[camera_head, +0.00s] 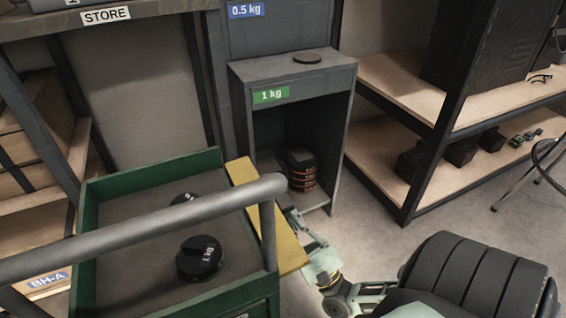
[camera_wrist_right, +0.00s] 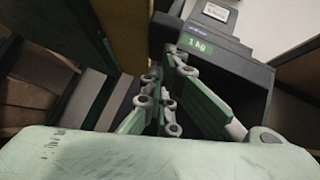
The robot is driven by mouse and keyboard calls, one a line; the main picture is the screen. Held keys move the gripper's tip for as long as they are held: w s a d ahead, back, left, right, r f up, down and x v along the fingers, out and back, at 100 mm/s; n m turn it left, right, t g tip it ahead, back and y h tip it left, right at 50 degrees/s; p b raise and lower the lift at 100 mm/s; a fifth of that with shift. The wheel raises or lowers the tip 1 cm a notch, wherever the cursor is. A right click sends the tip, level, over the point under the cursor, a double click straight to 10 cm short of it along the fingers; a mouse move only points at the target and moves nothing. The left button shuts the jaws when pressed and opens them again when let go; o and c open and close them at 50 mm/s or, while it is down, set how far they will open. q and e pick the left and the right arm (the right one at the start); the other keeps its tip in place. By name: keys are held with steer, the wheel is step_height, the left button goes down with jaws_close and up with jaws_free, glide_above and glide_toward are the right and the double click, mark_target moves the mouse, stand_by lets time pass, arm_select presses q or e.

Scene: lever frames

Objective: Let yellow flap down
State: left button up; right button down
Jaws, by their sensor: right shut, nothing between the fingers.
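The yellow flap (camera_head: 269,220) is a long narrow panel along the right side of the green-walled cart (camera_head: 150,174). It slants away from the cart, and a grey handrail (camera_head: 150,231) crosses in front of it. My right gripper (camera_head: 295,219) is just right of the flap, low beside its outer side, and partly hidden by it. In the right wrist view its fingers (camera_wrist_right: 163,112) are together with nothing between them. I cannot tell whether they touch the flap. My left gripper is not in view.
A black 1 kg weight (camera_head: 200,257) and another dark weight (camera_head: 184,199) lie in the cart. A grey cabinet (camera_head: 339,130) stands close behind my right gripper, with stacked weights (camera_head: 302,170) inside.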

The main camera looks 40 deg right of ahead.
steer(key=v, duration=1)
steer(key=shift+s, duration=0.1)
